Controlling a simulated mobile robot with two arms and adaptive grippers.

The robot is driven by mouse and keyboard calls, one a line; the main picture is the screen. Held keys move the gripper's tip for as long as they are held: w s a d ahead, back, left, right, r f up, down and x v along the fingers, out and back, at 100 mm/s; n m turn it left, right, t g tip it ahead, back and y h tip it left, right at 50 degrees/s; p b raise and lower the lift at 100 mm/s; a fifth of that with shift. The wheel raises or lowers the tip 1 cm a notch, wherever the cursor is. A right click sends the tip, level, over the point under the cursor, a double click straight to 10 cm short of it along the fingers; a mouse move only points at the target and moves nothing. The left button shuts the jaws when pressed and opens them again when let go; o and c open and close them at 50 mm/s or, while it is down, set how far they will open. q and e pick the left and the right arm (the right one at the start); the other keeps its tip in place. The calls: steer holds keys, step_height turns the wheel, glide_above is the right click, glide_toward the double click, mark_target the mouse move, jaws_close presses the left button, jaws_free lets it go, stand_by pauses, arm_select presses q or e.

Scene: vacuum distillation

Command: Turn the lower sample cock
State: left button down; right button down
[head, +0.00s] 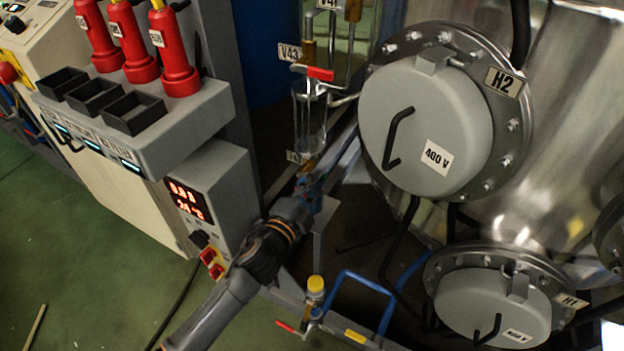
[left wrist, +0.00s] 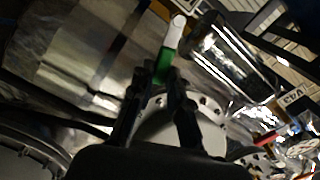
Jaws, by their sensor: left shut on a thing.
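The lower sample cock, a small brass valve (head: 309,164), sits just under the clear glass sample vessel (head: 310,118). My left gripper (head: 311,178) reaches up to it from below and covers most of it. In the left wrist view, my two dark fingers (left wrist: 157,98) are closed around the base of a green handle with a pale end (left wrist: 164,62), which seems to be the cock's lever. The cock's exact angle is hidden. The upper cock above the vessel has a red lever (head: 320,74). My right gripper is not in view.
A large flanged cover marked H2 (head: 425,125) is close to the right of my gripper. A control box with a red display (head: 205,200) stands to the left. Below are a blue pipe (head: 362,279) and a yellow-capped fitting (head: 316,285).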

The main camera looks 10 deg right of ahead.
arm_select(q)
steer(key=shift+s+d+f+m+b, duration=0.1)
steer(key=shift+f+m+b, duration=0.2)
steer(key=shift+f+m, duration=0.45)
steer(key=shift+s+d+f+m+b, duration=0.1)
steer(key=shift+f+m+b, duration=0.2)
steer(key=shift+m, duration=0.85)
steer(key=c, duration=1.3)
jaws_free()
steer(key=shift+w, duration=0.1)
steer(key=v, duration=1.2)
